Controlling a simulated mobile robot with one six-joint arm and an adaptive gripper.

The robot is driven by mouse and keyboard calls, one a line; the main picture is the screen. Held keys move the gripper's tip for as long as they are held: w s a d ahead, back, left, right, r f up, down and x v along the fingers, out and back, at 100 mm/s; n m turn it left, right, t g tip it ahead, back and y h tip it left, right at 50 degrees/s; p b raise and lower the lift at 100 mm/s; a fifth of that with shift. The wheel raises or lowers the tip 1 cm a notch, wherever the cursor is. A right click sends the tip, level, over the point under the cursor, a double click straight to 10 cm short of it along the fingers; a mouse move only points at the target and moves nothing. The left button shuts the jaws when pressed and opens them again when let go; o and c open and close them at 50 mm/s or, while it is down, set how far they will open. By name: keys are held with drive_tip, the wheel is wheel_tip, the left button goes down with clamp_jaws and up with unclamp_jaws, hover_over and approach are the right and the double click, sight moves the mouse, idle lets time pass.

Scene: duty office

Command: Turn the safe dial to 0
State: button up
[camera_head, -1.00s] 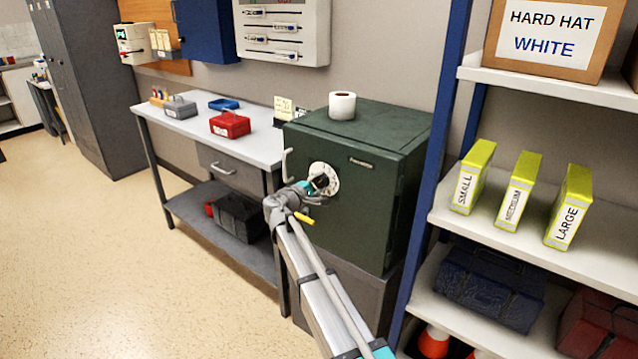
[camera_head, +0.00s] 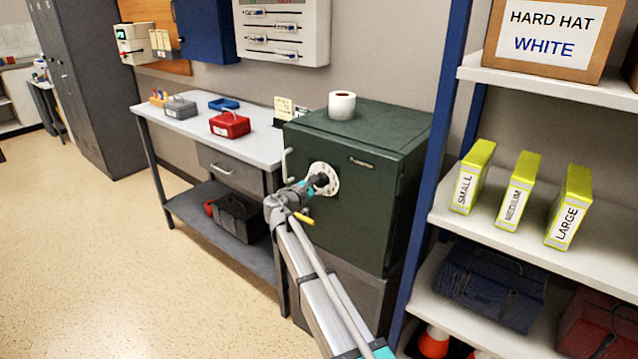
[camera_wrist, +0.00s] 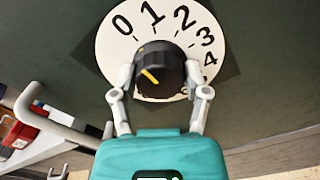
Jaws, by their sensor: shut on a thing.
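The green safe (camera_head: 350,225) stands right of the workbench. Its round white dial (camera_head: 331,170) is on the front door, with a bent handle (camera_head: 288,165) to its left. In the wrist view the dial face (camera_wrist: 180,48) shows 0, 1, 2, 3 and 4 running clockwise from upper left. The black knob (camera_wrist: 160,62) is at its centre, with a yellow line slanting toward the upper left. I cannot tell exactly which number it marks. My gripper (camera_wrist: 159,76) has one finger on each side of the knob and is shut on it; it also shows in the head view (camera_head: 319,185).
A paper roll (camera_head: 342,105) stands on top of the safe. The workbench (camera_head: 175,130) with red and grey boxes is to the left. A blue-framed shelf (camera_head: 450,90) with yellow boxes stands close on the right. Open floor lies at left.

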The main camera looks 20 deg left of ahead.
idle(0.4)
drive_tip(key=o, duration=1.2)
drive_tip(key=shift+c, duration=0.2)
drive_tip(key=v, duration=1.2)
